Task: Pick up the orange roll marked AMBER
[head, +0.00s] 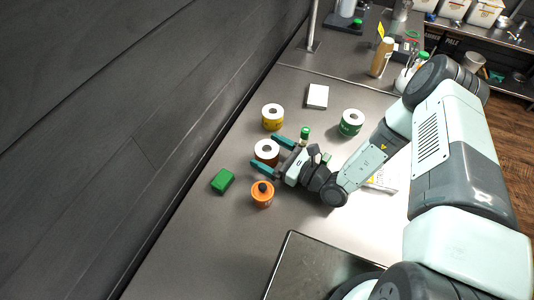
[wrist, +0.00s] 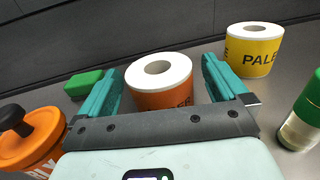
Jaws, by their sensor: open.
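The orange roll (head: 266,159) has a white top with a round hole and stands upright on the grey bench. In the wrist view the orange roll (wrist: 160,99) stands between my two fingers, with dark lettering low on its side mostly hidden by my gripper body, so I cannot read it. My gripper (head: 265,151) is open, its teal fingers on either side of the roll. In the wrist view my gripper (wrist: 160,66) shows a narrow gap to the roll on each side.
A yellow PALE roll (head: 272,123), a green roll (head: 351,128), a green-capped bottle (head: 304,136), an orange pot with a black knob (head: 262,198) and a green block (head: 223,181) stand nearby. A dark wall (head: 110,120) runs along the left. Bare bench lies toward the front left.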

